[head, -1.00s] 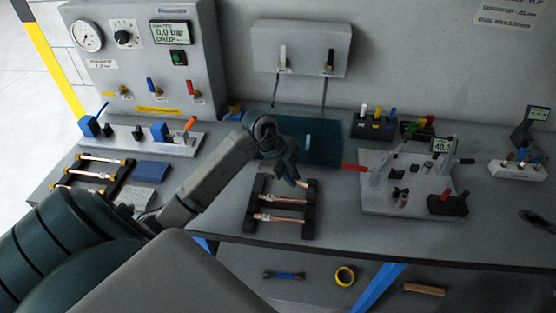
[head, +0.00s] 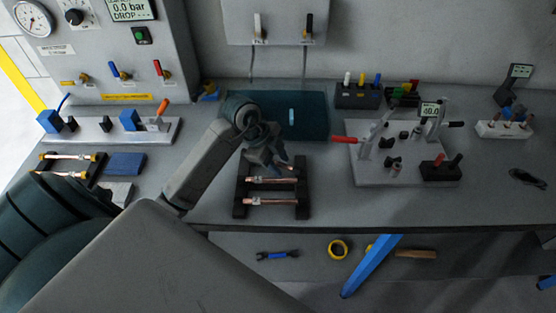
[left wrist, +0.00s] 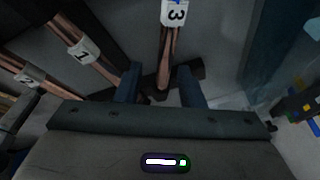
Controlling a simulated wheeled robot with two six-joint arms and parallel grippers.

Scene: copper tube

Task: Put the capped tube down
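A dark rack (head: 241,208) holds copper tubes (head: 272,201) crosswise on the bench. My left gripper (head: 277,163) is over its back end, partly hiding the rearmost tube. In the left wrist view my left gripper (left wrist: 159,88) has its two blue fingers apart. The copper tube tagged 3 (left wrist: 165,62) lies between them, with visible gaps on both sides, its near end over a dark rack block. Tubes tagged 1 (left wrist: 103,65) and 2 (left wrist: 12,67) lie to the left. I cannot make out a cap on tube 3. My right gripper is not in view.
A dark teal mat or box (head: 300,115) lies behind the rack. A grey fixture plate (head: 400,172) with a red-handled clamp stands to the right. Another rack with tubes (head: 65,174) is at the left. Bench is clear between rack and fixture.

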